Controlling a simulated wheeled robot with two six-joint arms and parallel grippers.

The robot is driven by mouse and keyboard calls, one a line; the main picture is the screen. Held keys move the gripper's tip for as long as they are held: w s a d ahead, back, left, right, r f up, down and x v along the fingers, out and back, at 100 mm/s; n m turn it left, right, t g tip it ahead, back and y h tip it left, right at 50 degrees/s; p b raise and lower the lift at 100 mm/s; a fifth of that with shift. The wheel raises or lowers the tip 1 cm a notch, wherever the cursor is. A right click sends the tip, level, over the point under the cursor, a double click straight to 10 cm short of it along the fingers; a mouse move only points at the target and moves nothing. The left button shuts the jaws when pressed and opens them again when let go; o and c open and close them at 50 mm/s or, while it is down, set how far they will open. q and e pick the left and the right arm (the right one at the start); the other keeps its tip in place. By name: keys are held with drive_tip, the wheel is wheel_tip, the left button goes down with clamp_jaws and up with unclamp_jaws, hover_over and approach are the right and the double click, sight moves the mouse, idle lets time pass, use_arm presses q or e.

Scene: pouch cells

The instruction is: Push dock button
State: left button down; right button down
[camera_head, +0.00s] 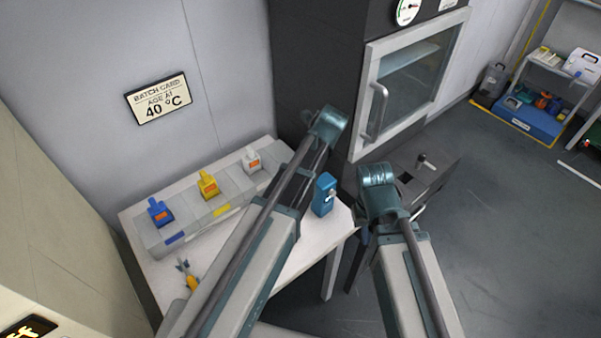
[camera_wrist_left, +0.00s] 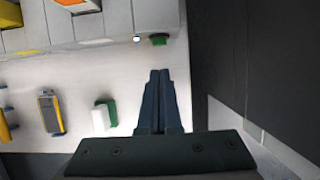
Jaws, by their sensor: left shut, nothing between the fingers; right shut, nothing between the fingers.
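A small green button (camera_wrist_left: 158,39) sits at the right end of the grey dock's front in the left wrist view, with a small pale light (camera_wrist_left: 137,38) to its left. The dock (camera_head: 215,212) stands along the back of the table and holds blue, yellow and white items. My left gripper (camera_wrist_left: 160,75) is shut and empty, its fingertips short of the button in the picture and apart from it. My left arm hides this gripper and the button in the head view. My right gripper (camera_head: 356,268) seems to hang beside the table's right edge, partly hidden, shut and empty.
The white table (camera_head: 300,262) bears a grey-and-yellow instrument (camera_wrist_left: 50,112), a green-and-white block (camera_wrist_left: 105,115) and yellow-handled pliers (camera_head: 188,275). A dark cabinet with a glass door (camera_head: 412,80) stands right of the table.

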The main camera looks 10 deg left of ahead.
use_arm(q)
drive_tip(key=shift+f, duration=0.1)
drive_tip(key=b+x, duration=0.9)
drive_tip(key=shift+w+f, duration=0.1)
drive_tip(key=shift+f, duration=0.3)
drive_tip(key=shift+a, duration=0.1)
